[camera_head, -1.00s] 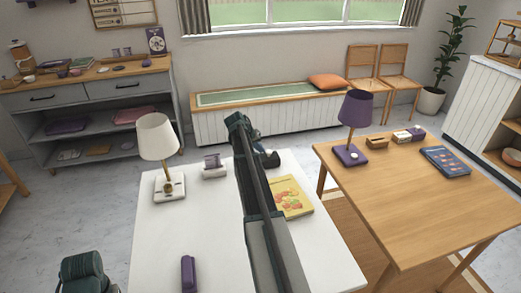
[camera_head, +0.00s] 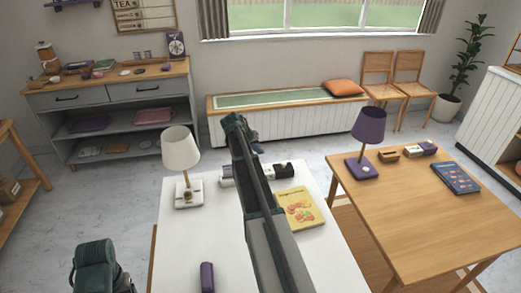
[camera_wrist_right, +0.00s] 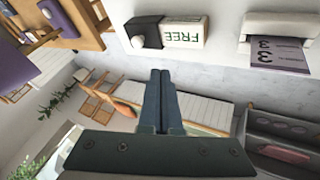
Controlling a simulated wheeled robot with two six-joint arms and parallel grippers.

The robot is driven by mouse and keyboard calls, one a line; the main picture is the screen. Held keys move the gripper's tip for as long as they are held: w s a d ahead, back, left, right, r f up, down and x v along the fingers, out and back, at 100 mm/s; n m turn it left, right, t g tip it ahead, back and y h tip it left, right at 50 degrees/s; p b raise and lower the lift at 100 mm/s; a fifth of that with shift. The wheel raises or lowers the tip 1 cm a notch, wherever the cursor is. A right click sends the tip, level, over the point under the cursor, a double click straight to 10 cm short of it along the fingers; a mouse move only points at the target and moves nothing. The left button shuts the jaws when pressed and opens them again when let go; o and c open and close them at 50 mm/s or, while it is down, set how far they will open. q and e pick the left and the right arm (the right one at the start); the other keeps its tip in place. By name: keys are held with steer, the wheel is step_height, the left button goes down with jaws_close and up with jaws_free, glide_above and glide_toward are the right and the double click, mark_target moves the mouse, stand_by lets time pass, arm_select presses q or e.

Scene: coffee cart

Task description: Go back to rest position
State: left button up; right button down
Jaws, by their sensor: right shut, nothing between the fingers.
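My right arm reaches up the middle of the head view over the white table (camera_head: 185,245), its far end (camera_head: 236,125) above the table's back edge. In the right wrist view my right gripper (camera_wrist_right: 161,75) has its two fingers together with nothing between them. My left gripper is not in view; a dark green arm part of mine shows at lower left.
The white table holds a white lamp (camera_head: 181,150), a yellow book (camera_head: 298,208) and a purple object (camera_head: 207,277). A wooden table (camera_head: 430,210) with a purple lamp (camera_head: 369,125) stands at right. A bench (camera_head: 240,125) and grey shelf (camera_head: 110,100) stand behind; floor lies between.

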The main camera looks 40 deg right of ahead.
stand_by(0.4)
steer(key=s+a+f+n+y, duration=0.1)
steer(key=s+a+n, duration=0.15)
steer(key=a, duration=1.15)
steer(key=s+a+f+n+y, duration=0.1)
steer(key=s+a+n+y, duration=0.15)
steer(key=a, duration=1.15)
steer(key=s+a+f+n+y, duration=0.1)
steer(key=s+a+n, duration=0.2)
steer(key=s+a, duration=0.6)
steer(key=s+a+n+y, duration=0.1)
steer(key=s+a+n, duration=0.3)
steer(key=s+a, duration=0.5)
steer(key=a, duration=0.7)
steer(key=shift+s+a+f, duration=0.25)
steer(key=shift+s+f, duration=0.1)
steer(key=shift+s, duration=0.05)
